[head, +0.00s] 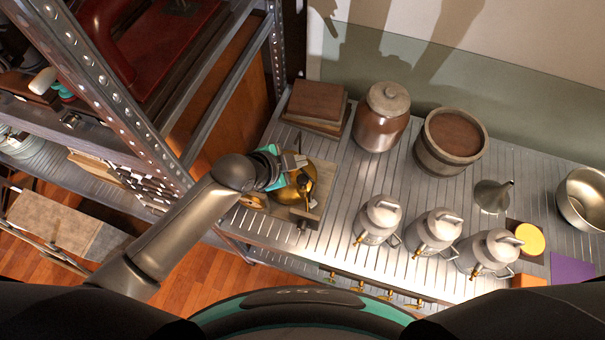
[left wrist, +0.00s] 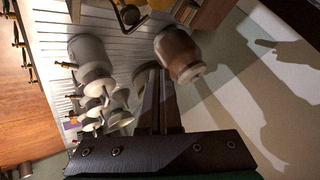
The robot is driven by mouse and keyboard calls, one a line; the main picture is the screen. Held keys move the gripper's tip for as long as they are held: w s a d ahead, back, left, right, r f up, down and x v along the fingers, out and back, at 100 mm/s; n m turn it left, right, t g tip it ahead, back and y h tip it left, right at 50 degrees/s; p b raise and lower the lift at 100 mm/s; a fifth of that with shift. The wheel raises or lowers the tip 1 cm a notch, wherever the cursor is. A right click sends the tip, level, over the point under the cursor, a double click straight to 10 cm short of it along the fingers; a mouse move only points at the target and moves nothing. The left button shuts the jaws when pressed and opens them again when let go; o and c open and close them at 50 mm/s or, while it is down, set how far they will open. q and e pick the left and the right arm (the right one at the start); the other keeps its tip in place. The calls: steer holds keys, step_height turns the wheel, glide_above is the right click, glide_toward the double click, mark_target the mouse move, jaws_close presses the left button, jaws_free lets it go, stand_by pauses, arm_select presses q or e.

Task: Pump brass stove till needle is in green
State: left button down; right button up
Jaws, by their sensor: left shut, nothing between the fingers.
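The brass stove (head: 291,194) sits in a wooden stand (head: 322,184) at the left end of the slatted metal counter. My left gripper (head: 294,162) is over the stove's back side, shut and empty, and partly covers it. I cannot tell whether it touches the stove. In the left wrist view the shut fingers of the left gripper (left wrist: 155,70) point up the picture. A small brass part of the stove (left wrist: 130,15) shows beyond them at the top edge. The pump and the gauge needle cannot be made out. My right gripper is not in view.
Three metal canisters (head: 378,218) stand to the right of the stove. Behind are stacked wooden boards (head: 317,105), a lidded brown jar (head: 382,118) and a wooden tub (head: 450,140). A metal rack post (head: 110,90) rises close to my left arm.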

arm_select(q)
steer(key=shift+w+f+m, duration=0.3)
steer(key=shift+w+m, duration=0.5)
steer(key=shift+w, duration=0.05)
steer(key=b, duration=0.8)
glide_above(298, 182)
step_height(298, 182, down, 8)
steer(key=shift+r, duration=0.1)
steer(key=shift+f, duration=0.5)
steer(key=shift+s, duration=0.1)
steer(key=shift+r, duration=0.1)
stand_by(0.7)
